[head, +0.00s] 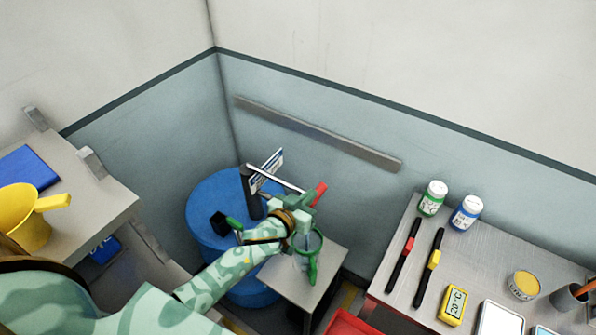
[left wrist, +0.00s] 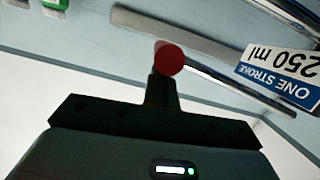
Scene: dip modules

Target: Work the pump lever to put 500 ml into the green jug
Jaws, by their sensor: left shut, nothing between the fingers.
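The pump has a dark column (head: 253,196) on a blue drum (head: 208,205), with a silver lever (head: 276,181) running right and slightly down to a red grip (head: 319,192). A sign (head: 266,170) at the pump reads "ONE STROKE 250 ml" in the left wrist view (left wrist: 281,77). The green jug (head: 313,262) stands on a small grey stand (head: 283,283), partly hidden by my left arm. My left gripper (head: 302,213) is shut and empty, close to the red grip. The grip's round red end (left wrist: 170,58) shows just past the fingertips; contact is unclear. My right gripper is out of view.
A left bench (head: 104,197) carries a yellow jug (head: 24,217) and blue book. A grey rail (head: 318,135) runs along the wall.

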